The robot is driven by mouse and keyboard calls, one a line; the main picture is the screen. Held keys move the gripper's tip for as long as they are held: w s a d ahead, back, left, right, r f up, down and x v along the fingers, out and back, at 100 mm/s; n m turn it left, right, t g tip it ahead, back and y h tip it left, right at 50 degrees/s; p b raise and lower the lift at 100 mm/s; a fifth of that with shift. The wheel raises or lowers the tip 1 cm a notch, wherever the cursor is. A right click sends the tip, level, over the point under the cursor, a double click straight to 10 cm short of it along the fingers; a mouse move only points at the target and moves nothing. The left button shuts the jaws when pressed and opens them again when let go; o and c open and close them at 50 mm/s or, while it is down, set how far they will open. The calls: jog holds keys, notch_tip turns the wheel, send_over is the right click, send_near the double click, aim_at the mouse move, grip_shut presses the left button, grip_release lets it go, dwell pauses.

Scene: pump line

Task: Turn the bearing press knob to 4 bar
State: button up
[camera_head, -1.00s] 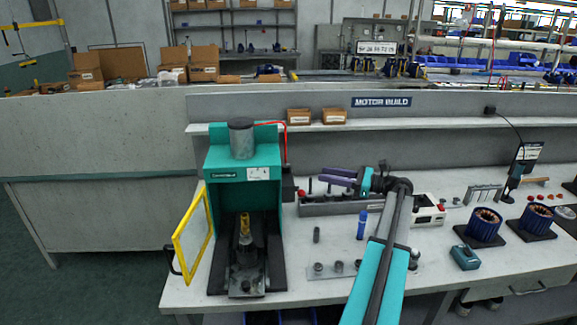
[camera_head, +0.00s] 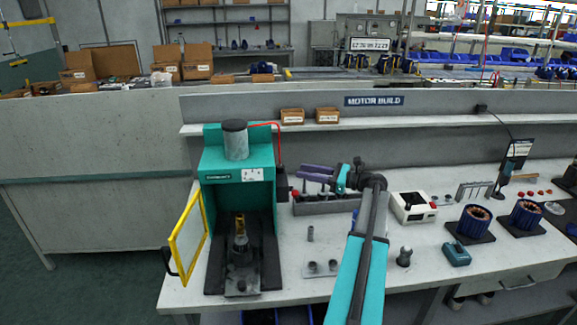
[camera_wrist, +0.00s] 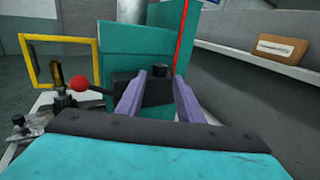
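In the wrist view a short dark knob (camera_wrist: 160,70) shows on that black box (camera_wrist: 128,88). Its scale and pressure reading are not legible. My gripper (camera_head: 303,173) has purple fingers pointing left at the black box. In the wrist view my gripper (camera_wrist: 162,80) is open and empty, its fingertips apart, with the knob in line between them; contact cannot be told.
A red ball-ended lever (camera_wrist: 80,85) stands left of the fingers in the wrist view. The yellow-framed guard (camera_head: 188,238) is swung open at the press's left. A shelf (camera_head: 400,121) with small boxes runs behind my gripper. A grey rack (camera_head: 325,205) lies below it.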

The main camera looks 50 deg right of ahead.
aim_at(280, 168)
jog(key=p+x, duration=0.2)
jog(key=x, duration=0.5)
jog(key=shift+w+p, duration=0.3)
jog(key=shift+a, duration=0.1)
jog(key=c, duration=0.8)
